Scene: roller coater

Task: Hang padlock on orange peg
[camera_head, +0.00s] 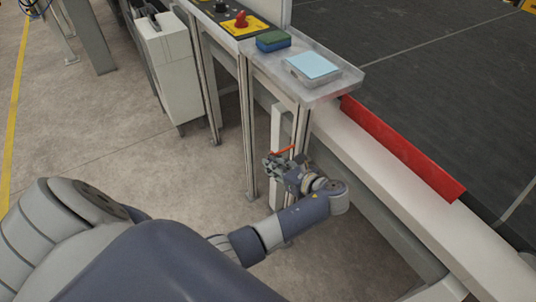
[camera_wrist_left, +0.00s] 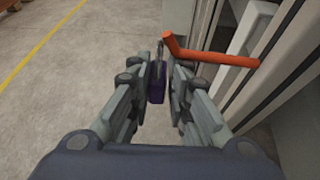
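My left gripper (camera_wrist_left: 157,84) is shut on a padlock with a dark purple body (camera_wrist_left: 157,88) and a thin metal shackle that points up. The orange peg (camera_wrist_left: 215,55) is a bar with an upturned end, to the right of the shackle in the left wrist view. The shackle is close beside the peg's end; I cannot tell whether it touches or goes around it. In the head view, the left gripper (camera_head: 271,166) is just below the orange peg (camera_head: 284,149), by a white post, and the padlock cannot be made out. My right gripper is not in view.
Above the peg, a metal shelf (camera_head: 340,85) holds a green-and-blue sponge (camera_head: 273,41) and a light blue pad (camera_head: 312,65). A red strip (camera_head: 400,148) runs along the white machine edge at right. Open concrete floor (camera_head: 130,150) lies to the left.

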